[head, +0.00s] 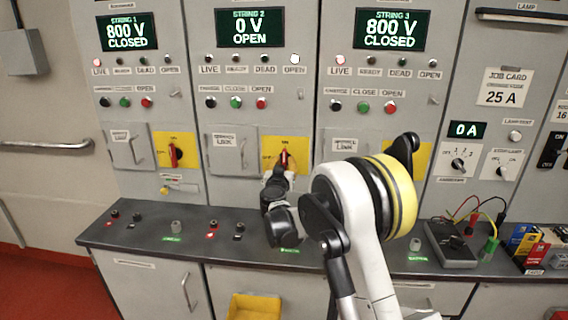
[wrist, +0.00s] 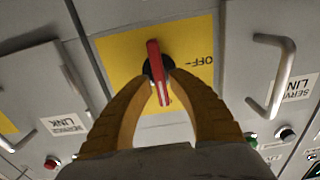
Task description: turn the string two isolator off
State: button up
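The string two isolator is a red handle (head: 284,157) on a yellow plate (head: 299,144) below the STRING 2 display, which reads 0 V OPEN. In the head view the handle stands about upright, toward the ON mark; OFF is at its left. My gripper (head: 281,167) is at the handle, partly hiding it. In the wrist view, which is turned over, the red handle (wrist: 154,58) lies between the two yellow fingers of my gripper (wrist: 161,78). The fingertips are close together on either side of it and appear closed on it. The handle is slightly tilted there, with OFF at right.
String 1's isolator (head: 175,154) is to the left. String 2's service link door (head: 228,147) has a protruding handle; another door handle (wrist: 274,75) shows in the wrist view. A dark counter (head: 205,247) below holds terminals, and a meter (head: 451,244) with leads at right.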

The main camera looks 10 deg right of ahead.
jog(key=shift+w+d, duration=0.2)
jog(key=shift+w, duration=0.5)
grip_shut()
